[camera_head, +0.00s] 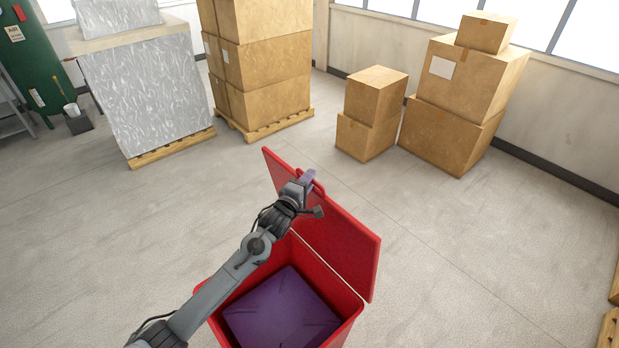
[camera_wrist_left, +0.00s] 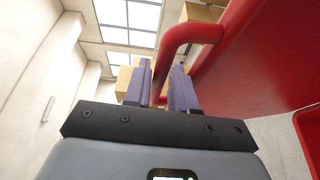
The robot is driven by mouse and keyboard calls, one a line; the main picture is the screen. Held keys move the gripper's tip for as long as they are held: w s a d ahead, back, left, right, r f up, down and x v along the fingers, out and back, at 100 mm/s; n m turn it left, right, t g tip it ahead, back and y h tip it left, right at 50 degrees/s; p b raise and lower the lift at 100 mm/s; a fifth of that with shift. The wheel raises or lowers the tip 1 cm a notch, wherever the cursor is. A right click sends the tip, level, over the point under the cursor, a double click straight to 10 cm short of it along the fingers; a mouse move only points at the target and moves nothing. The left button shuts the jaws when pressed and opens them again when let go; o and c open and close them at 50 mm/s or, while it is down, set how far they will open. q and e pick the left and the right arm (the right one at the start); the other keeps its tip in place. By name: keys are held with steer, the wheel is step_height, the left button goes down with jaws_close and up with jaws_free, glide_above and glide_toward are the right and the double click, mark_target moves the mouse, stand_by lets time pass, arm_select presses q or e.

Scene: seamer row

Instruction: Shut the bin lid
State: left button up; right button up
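The red bin (camera_head: 345,325) stands at the bottom middle of the head view, with a dark purple surface (camera_head: 282,308) inside it. Its red lid (camera_head: 345,245) is open and stands up at the far side of the opening. A red loop handle (camera_wrist_left: 198,34) sticks out from the lid's face in the left wrist view. My left gripper (camera_head: 309,179) is at the lid's upper part. Its two purple fingers (camera_wrist_left: 164,85) are close together on either side of the handle's bar and look shut on it. My right gripper is not in view.
Stacked cardboard boxes (camera_head: 465,80) stand beyond the bin at the right, with smaller boxes (camera_head: 370,110) beside them. A pallet of boxes (camera_head: 262,65) and a wrapped grey load (camera_head: 148,95) stand at the back left. The floor around the bin is clear.

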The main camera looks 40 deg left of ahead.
arm_select(q)
steer(key=shift+w, duration=0.35)
jaws_close()
